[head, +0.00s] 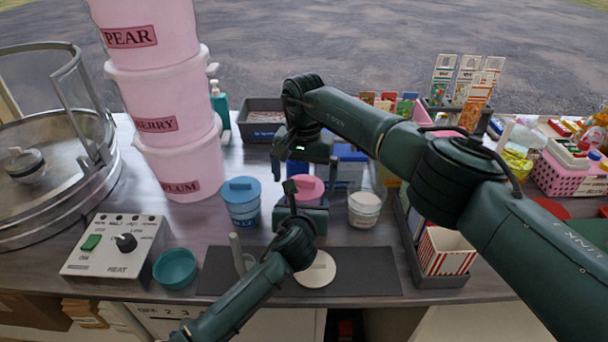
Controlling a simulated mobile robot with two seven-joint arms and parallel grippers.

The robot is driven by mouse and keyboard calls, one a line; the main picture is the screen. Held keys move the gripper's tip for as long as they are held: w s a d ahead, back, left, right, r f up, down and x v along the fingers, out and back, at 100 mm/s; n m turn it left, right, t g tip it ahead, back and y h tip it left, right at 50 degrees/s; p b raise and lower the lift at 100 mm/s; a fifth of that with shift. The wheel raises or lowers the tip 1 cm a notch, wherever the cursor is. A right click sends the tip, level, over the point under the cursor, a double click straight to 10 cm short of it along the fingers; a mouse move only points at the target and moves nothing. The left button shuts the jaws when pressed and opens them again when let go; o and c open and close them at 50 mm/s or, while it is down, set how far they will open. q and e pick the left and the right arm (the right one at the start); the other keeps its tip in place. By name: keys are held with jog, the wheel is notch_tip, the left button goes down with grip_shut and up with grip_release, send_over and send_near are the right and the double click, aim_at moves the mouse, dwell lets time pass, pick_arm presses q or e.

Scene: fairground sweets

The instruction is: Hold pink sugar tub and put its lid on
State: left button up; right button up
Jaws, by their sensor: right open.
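A round pink lid (307,187) with a raised grip shows in the middle of the counter, behind the mat. Whatever is under it is hidden by my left gripper, so I cannot tell whether it sits on the pink sugar tub. My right gripper (305,172) is open, pointing down just above and behind the pink lid. My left gripper (301,212) is low in front of the lid; its fingers are mostly hidden, and I cannot tell whether they grip a tub.
A blue-lidded tub (242,209) stands close on the left, an open tub of white contents (364,209) on the right. A cream disc (316,271) lies on the dark mat (365,272). A teal bowl (175,268), heat control box (115,245) and stacked pink buckets (180,165) stand left.

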jog(key=shift+r, duration=3.05)
jog(key=shift+c, duration=0.3)
grip_shut()
